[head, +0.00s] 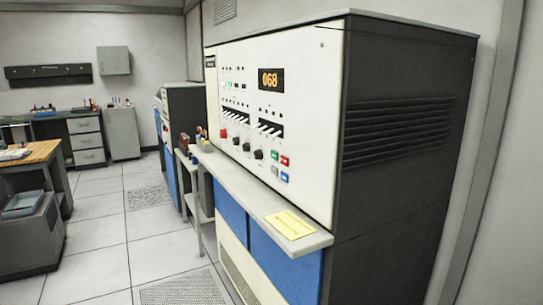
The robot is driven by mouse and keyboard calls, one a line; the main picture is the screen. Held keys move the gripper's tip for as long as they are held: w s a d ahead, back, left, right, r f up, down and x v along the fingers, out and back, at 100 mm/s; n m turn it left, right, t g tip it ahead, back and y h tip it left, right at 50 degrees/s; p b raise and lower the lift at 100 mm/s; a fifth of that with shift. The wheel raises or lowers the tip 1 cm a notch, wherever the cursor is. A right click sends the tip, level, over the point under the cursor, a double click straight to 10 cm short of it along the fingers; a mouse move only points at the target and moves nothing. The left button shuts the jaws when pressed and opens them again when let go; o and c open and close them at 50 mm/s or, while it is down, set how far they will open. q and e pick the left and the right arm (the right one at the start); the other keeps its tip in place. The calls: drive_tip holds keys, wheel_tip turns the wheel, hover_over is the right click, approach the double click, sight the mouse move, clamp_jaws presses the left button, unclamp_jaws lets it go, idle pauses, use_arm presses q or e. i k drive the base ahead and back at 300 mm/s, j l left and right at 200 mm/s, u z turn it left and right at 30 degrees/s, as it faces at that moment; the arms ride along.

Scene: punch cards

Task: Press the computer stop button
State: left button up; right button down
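The computer (308,60) is a tall cabinet with a white front panel and a dark side, standing at centre right. Low on the panel is a cluster of coloured buttons: a green button (274,156), a red button (285,161), a pale button (274,170) and a blue button (284,178). Their labels are too small to read, so I cannot tell for sure which is stop. Another red control (223,133) sits at the panel's lower left. An orange display (270,79) reads 068. Neither of my grippers is in view.
A grey shelf (252,193) juts out below the panel, with a yellow note (289,224) near its right end. A wooden-topped table (40,152) stands at left. Drawers (86,141) stand by the back wall. The tiled floor (150,258) before the computer is clear.

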sight(284, 161)
drive_tip(key=i+j, duration=0.15)
drive_tip(key=j, duration=0.2)
drive_tip(key=i+j+z, duration=0.15)
drive_tip(key=j, duration=0.2)
drive_tip(key=i+j, duration=0.15)
drive_tip(key=j, duration=0.2)
drive_tip(key=i+j+z, duration=0.15)
drive_tip(key=j, duration=0.2)
drive_tip(key=i+j, duration=0.1)
drive_tip(key=j, duration=0.25)
drive_tip(key=z, duration=0.05)
